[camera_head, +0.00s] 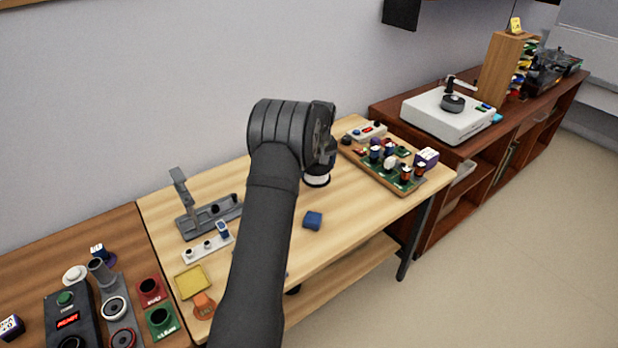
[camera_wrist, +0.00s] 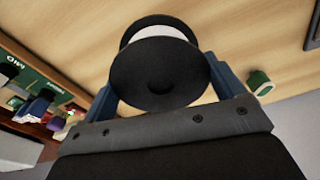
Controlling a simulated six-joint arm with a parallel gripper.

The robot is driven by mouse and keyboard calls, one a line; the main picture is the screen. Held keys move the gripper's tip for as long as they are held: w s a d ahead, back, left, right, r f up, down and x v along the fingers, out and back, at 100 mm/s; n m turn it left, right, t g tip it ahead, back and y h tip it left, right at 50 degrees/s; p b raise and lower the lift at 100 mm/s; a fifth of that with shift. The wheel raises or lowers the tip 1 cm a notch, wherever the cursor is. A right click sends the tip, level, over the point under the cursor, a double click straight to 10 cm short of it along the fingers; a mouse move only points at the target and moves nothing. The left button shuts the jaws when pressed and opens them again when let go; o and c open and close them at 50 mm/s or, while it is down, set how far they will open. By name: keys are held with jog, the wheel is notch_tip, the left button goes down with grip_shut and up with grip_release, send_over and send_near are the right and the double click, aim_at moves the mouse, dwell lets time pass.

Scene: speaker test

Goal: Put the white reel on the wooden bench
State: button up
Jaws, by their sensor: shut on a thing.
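The white reel, a white band between black round flanges, is between the two blue fingers of my gripper in the wrist view (camera_wrist: 155,32). In the head view, the reel (camera_head: 317,181) shows just below my gripper (camera_head: 326,163). My gripper is shut on the reel and also shows in the wrist view (camera_wrist: 163,85). The wooden bench (camera_head: 345,207) is the light table in the middle, and its top lies under the reel. I cannot tell whether the reel touches the bench top. My arm hides part of the bench.
A wooden tray of small parts (camera_head: 352,154) lies right of my gripper. A blue block (camera_head: 313,220) sits in front. A grey stand (camera_head: 181,190), a white strip (camera_head: 190,254) and a yellow tray (camera_head: 189,281) are at the left. Bare wood surrounds the blue block.

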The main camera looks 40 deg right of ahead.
jog(key=w+f, duration=0.2)
jog(key=w, duration=0.1)
jog(key=shift+a, duration=0.4)
jog(key=shift+f, duration=1.9)
jog(key=shift+f, duration=0.1)
jog(key=o, duration=0.9)
jog(key=shift+f, duration=0.1)
jog(key=shift+o, duration=0.2)
jog(key=r, duration=0.4)
jog(key=s+r, duration=0.1)
jog(key=r, duration=0.7)
jog(key=shift+s+a+r, duration=0.15)
jog(key=shift+s+a, duration=0.05)
jog(key=shift+s, duration=0.05)
